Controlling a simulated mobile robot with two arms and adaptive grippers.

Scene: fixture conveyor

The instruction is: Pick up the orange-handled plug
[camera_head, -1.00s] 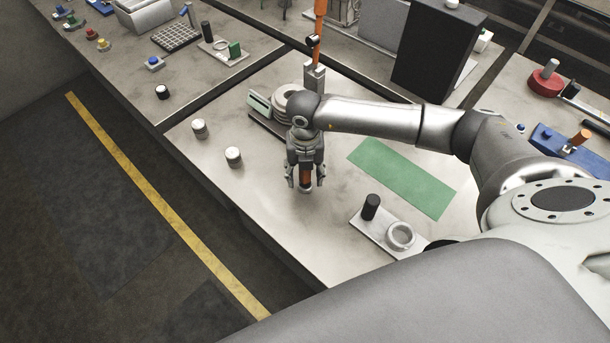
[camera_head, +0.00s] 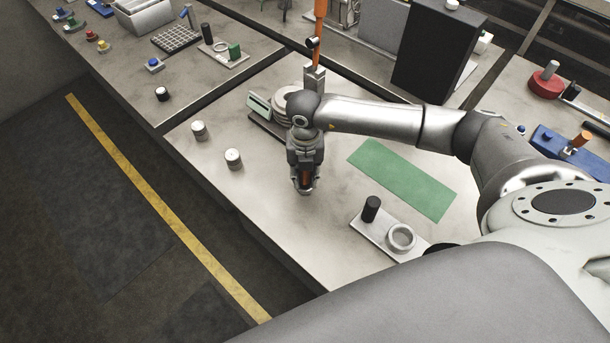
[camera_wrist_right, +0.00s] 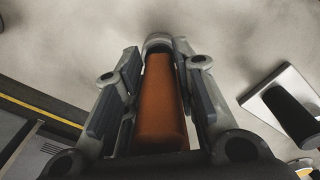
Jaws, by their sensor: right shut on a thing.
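The orange-handled plug (camera_wrist_right: 161,105) stands between the two fingers of my right gripper in the right wrist view. Its orange handle points toward the wrist, and a grey metal end shows beyond it near the table. In the head view my right gripper (camera_head: 304,184) points down at the bench, its fingers closed around the plug. Only a small piece of the orange handle (camera_head: 305,174) shows there between the fingers. In the right wrist view the gripper (camera_wrist_right: 158,75) is shut on the handle. My left gripper is not in view.
A green mat (camera_head: 402,178) lies right of the gripper. A fixture plate (camera_head: 376,237) with a black peg and a ring is nearer, at lower right. Two small round knobs (camera_head: 233,158) stand to the left. A tall black box (camera_head: 435,52) stands behind.

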